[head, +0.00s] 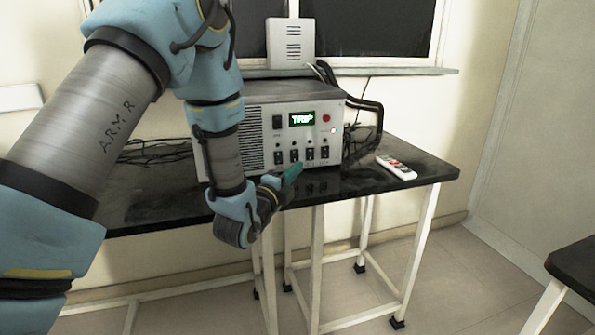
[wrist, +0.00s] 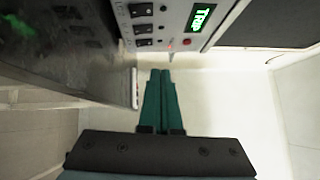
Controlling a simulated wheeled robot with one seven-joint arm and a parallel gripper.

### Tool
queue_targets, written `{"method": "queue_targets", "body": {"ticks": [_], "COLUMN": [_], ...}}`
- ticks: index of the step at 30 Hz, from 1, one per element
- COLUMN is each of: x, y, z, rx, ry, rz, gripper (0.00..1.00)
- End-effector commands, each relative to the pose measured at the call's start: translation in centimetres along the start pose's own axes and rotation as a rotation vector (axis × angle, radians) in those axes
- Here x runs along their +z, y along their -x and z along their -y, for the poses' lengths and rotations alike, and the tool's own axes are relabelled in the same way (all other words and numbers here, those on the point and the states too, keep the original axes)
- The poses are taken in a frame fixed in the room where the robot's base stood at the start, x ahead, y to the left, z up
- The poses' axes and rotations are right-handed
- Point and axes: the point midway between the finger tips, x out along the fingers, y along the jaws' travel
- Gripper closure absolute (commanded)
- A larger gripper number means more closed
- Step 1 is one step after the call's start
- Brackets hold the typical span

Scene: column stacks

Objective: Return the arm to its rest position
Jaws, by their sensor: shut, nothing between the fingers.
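My gripper (head: 291,174) has green fingers and is in front of the front panel of a grey power unit, near the table's front edge. In the wrist view my gripper (wrist: 161,72) has its two fingers together with nothing between them. My arm reaches in from the left of the head view and bends down to the gripper. The power unit (head: 262,130) has a green display (head: 302,118) reading "TRIP", a red button and a row of black switches. The unit's panel (wrist: 172,20) also shows in the wrist view, with a small red light.
The black table (head: 370,185) on white legs carries the unit. A white remote (head: 396,167) lies to the unit's right. Cables run behind the unit and on the left tabletop. A white box (head: 290,42) stands behind. Another dark table (head: 578,262) is at lower right. The floor between is clear.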

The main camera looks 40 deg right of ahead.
Motion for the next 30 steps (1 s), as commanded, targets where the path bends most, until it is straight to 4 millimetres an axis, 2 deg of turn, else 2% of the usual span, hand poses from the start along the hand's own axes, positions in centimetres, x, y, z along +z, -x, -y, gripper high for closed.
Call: {"method": "queue_targets", "body": {"ticks": [11,13,16,19,21,23,24,26,27,29,30], "x": [0.0,0.6,3.3,8.3,12.4,15.7,17.6,20.2,21.6,23.3,24.1], "y": [0.0,0.0,0.5,2.2,4.4,7.0,9.0,12.2,14.6,18.4,21.0], "z": [0.0,0.1,0.4,0.6,0.8,0.9,0.9,1.1,1.3,1.7,2.0], "rx": [0.001,0.014,0.077,0.196,0.292,0.368,0.414,0.472,0.504,0.542,0.561], "ry": [0.000,0.011,0.075,0.214,0.350,0.478,0.568,0.702,0.795,0.935,1.030], "rz": [0.001,0.010,0.059,0.167,0.278,0.388,0.466,0.590,0.677,0.814,0.909], "gripper": [1.00,1.00,1.00,1.00,1.00,1.00,1.00,1.00,1.00,1.00,1.00]}}
